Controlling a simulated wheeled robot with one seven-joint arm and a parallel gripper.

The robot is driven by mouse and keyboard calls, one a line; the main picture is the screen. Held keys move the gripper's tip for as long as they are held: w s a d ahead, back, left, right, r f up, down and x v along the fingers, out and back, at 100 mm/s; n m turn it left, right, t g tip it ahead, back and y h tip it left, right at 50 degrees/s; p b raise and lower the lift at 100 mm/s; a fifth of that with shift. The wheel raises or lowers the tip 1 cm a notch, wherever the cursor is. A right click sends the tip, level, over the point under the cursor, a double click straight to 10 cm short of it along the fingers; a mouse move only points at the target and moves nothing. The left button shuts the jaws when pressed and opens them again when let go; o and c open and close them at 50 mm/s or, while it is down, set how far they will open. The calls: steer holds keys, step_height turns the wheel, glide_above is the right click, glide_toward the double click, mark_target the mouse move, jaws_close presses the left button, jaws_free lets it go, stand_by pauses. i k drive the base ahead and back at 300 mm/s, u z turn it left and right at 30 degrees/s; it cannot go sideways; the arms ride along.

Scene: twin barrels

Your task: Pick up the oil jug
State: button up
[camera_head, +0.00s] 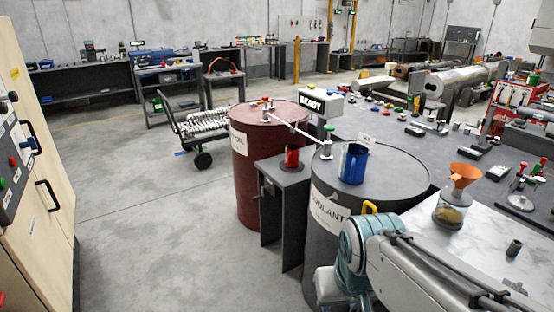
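A small red jug (292,157) stands upright on a narrow dark stand (284,173) between two barrels. A larger blue jug (352,163) with a handle stands on the lid of the grey barrel (335,213), whose label reads "COOLANT". The dark red barrel (255,165) to the left has a partly visible label that seems to end in "OIL". No lettering is readable on either jug, so I cannot tell for certain which is the oil jug. My arm shows at the lower right, apart from both jugs. My gripper is not in view.
A glass jar (449,212) with an orange funnel (464,175) stands on the pale tabletop (480,245) at right. A cabinet (40,200) is at left. Open floor (155,240) lies between.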

mark_target(291, 158)
steer(key=u, duration=0.75)
steer(key=i, duration=1.25)
steer(key=u, duration=0.45)
steer(key=i, duration=1.4)
steer(key=z, duration=1.45)
steer(key=i, duration=0.7)
steer(key=z, duration=0.7)
